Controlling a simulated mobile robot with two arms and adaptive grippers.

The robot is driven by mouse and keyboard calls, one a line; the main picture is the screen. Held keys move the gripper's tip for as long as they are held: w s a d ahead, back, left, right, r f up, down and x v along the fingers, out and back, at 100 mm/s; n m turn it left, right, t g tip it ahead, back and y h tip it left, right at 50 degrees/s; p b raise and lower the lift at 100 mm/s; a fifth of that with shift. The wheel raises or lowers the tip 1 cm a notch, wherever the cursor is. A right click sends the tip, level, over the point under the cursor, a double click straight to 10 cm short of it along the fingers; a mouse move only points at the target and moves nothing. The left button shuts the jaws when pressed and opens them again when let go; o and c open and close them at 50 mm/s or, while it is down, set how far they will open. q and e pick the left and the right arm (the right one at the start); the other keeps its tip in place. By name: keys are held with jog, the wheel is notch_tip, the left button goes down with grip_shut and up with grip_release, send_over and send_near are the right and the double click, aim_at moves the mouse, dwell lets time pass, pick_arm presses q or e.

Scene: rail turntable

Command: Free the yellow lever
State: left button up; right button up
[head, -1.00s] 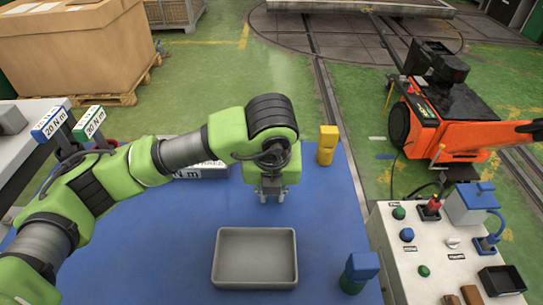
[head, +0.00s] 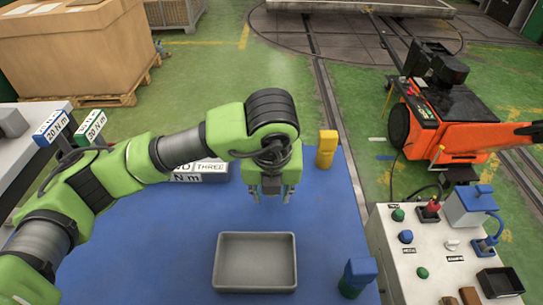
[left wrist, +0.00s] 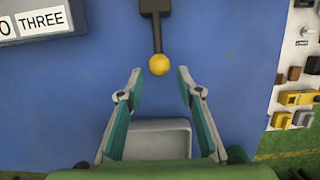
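The yellow lever shows in the left wrist view as a dark bar ending in a yellow ball (left wrist: 159,65), with a dark block at its far end. In the head view my left gripper hides it. My left gripper (head: 271,198) points down over the blue table top, behind the grey tray. In the left wrist view its two green fingers (left wrist: 159,74) are spread wide and empty, one on each side of the ball's line. The ball appears between the fingertips or just beyond them; I cannot tell the height gap. My right gripper is not in view.
The grey tray (head: 256,234) lies at the table's front. A lettered box (head: 208,171) lies behind my left arm. A control panel (head: 440,240) stands at right.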

pick_arm(q)
jog(key=shift+p+v, duration=0.7)
jog(key=shift+v, duration=1.15)
jog(key=shift+r, duration=0.25)
